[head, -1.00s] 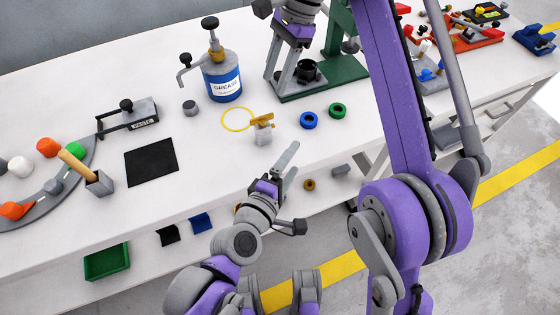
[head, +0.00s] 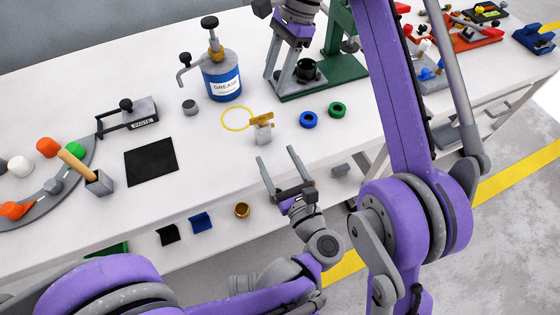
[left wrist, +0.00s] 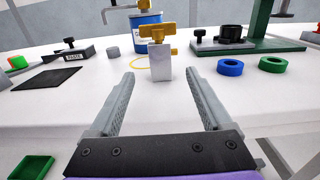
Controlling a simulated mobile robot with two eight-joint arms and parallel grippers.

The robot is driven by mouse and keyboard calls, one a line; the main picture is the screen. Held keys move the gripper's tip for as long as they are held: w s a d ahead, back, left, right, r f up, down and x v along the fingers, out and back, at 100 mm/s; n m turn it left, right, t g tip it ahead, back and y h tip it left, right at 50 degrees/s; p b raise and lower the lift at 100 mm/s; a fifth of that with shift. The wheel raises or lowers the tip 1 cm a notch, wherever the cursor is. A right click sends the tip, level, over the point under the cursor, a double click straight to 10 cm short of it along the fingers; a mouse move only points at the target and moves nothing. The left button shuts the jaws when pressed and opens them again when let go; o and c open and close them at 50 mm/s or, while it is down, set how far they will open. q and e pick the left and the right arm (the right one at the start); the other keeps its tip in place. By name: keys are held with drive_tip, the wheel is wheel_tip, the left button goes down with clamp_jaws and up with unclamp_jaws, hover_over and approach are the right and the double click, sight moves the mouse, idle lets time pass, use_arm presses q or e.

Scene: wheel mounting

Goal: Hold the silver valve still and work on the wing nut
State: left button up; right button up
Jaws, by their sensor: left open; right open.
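The silver valve (head: 263,135) is a small grey block standing upright on the white table, with a yellow-gold wing nut (head: 261,119) on top. In the left wrist view the valve (left wrist: 160,64) and wing nut (left wrist: 157,32) show ahead, between the open fingers in the picture. My left gripper (head: 277,156) is open and empty, on the near side of the valve and apart from it. My right gripper (head: 276,80) is at the top of the head view, open, with its fingers pointing down beside the green stand. Nothing shows between its fingers.
A yellow ring (head: 237,118) is beside the valve. A blue ring (head: 310,120) and a green ring (head: 337,110) lie to its right. The blue grease can (head: 222,84) stands behind it, and the green stand (head: 310,90) behind right. A black mat (head: 151,162) lies left.

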use_arm(q)
drive_tip(key=x, duration=1)
drive_tip(key=shift+s, duration=0.1)
clamp_jaws()
use_arm(e)
drive_tip(key=shift+f, duration=0.1)
drive_tip(key=shift+c, duration=0.8)
use_arm(q)
drive_tip(key=shift+d, duration=0.1)
use_arm(e)
drive_tip(key=m+g+y, duration=0.2)
drive_tip(key=y, duration=0.7)
approach(262, 116)
drive_tip(key=x, duration=1)
drive_tip(key=shift+a, duration=0.1)
